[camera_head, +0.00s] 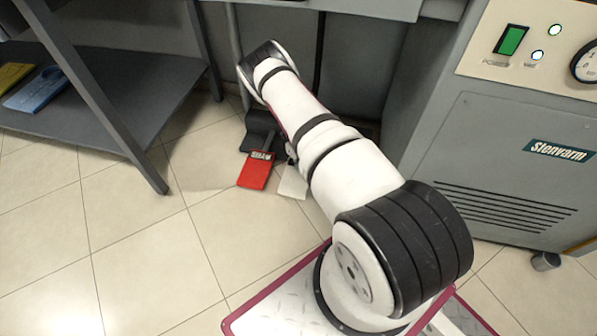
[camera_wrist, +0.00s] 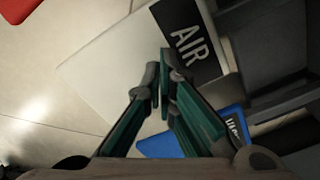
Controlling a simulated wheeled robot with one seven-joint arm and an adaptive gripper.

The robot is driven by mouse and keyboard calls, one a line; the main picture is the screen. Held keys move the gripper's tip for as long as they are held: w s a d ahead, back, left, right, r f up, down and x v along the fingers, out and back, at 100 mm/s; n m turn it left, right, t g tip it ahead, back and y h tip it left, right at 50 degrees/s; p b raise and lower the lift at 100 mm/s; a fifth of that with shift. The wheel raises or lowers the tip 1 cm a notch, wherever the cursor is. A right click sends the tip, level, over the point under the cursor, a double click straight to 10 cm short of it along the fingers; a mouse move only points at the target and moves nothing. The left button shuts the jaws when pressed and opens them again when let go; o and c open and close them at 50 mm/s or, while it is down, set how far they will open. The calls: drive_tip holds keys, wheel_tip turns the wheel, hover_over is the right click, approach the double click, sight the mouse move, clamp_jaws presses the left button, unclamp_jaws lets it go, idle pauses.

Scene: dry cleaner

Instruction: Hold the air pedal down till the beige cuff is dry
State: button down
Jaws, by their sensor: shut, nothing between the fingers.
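The air pedal (camera_wrist: 125,62) is a white plate with a black label reading "AIR". It shows under my gripper in the wrist view, and its front part (camera_head: 293,183) shows beside my arm in the head view. My gripper (camera_wrist: 161,75) is shut and empty, with its fingertips over the white plate near the label. I cannot tell whether the tips touch or press the pedal. In the head view my arm hides most of the gripper and part of the pedal. The beige cuff is not in view.
A red pedal (camera_head: 256,171) lies left of the air pedal. A blue pedal (camera_wrist: 195,140) lies on its other side, close to my fingers. A grey machine cabinet (camera_head: 480,160) stands right. A grey shelf (camera_head: 120,110) stands left. The tiled floor is open at left.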

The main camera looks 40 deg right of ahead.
drive_tip(key=shift+f, duration=0.15)
drive_tip(key=shift+f, duration=1.9)
drive_tip(key=shift+s, duration=0.1)
idle(4.3)
idle(0.4)
drive_tip(key=shift+r+p, duration=2.55)
drive_tip(key=shift+r, duration=2)
